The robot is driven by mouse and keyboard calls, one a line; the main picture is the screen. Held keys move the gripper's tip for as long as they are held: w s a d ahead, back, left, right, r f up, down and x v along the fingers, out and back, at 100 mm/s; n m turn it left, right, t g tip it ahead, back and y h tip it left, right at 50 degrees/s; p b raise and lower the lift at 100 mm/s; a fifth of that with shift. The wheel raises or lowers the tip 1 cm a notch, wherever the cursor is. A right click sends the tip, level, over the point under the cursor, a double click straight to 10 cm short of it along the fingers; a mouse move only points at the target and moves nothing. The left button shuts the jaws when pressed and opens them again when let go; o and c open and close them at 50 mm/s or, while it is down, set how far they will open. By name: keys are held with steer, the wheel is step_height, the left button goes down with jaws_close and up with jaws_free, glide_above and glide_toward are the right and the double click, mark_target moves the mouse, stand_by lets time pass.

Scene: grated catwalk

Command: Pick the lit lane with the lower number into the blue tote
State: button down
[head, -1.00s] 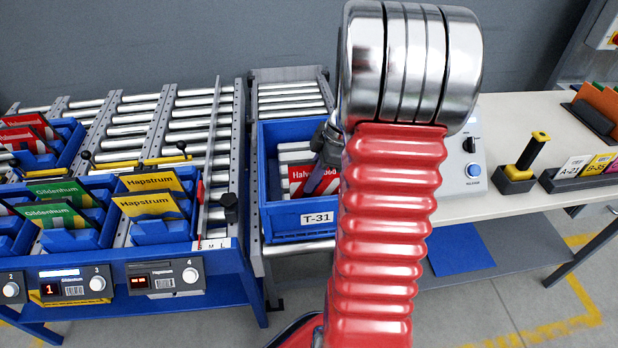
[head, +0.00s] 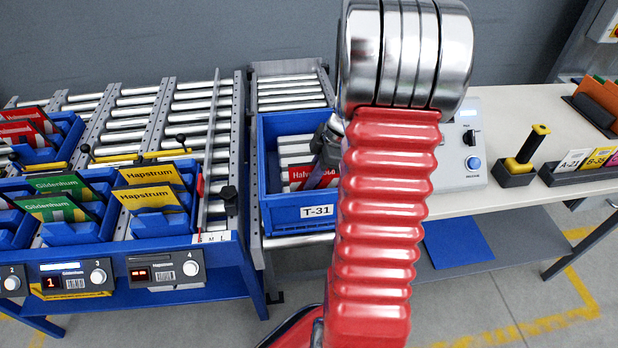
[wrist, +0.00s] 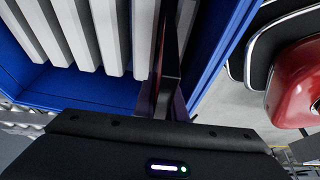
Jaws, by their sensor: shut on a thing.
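The blue tote (head: 267,213), labelled T-31, stands on a roller conveyor in the middle of the head view. It also shows in the wrist view (wrist: 75,88). My gripper (head: 326,150) is low inside its right part, partly hidden by my red arm.
Left lanes hold green Gildenhum packets (head: 60,207) and yellow Hapstrum packets (head: 150,197) in blue holders. White bars (head: 293,150) lie in the tote. A bench (head: 510,195) at right carries a control box, a yellow-black handle and upright cards.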

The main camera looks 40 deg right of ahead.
mark_target(311, 164)
steer(key=shift+f, duration=0.85)
steer(key=c, duration=1.3)
jaws_free()
steer(key=shift+c, duration=0.2)
steer(key=shift+r, duration=0.1)
steer(key=shift+s+r, duration=0.1)
steer(key=shift+r, duration=3.85)
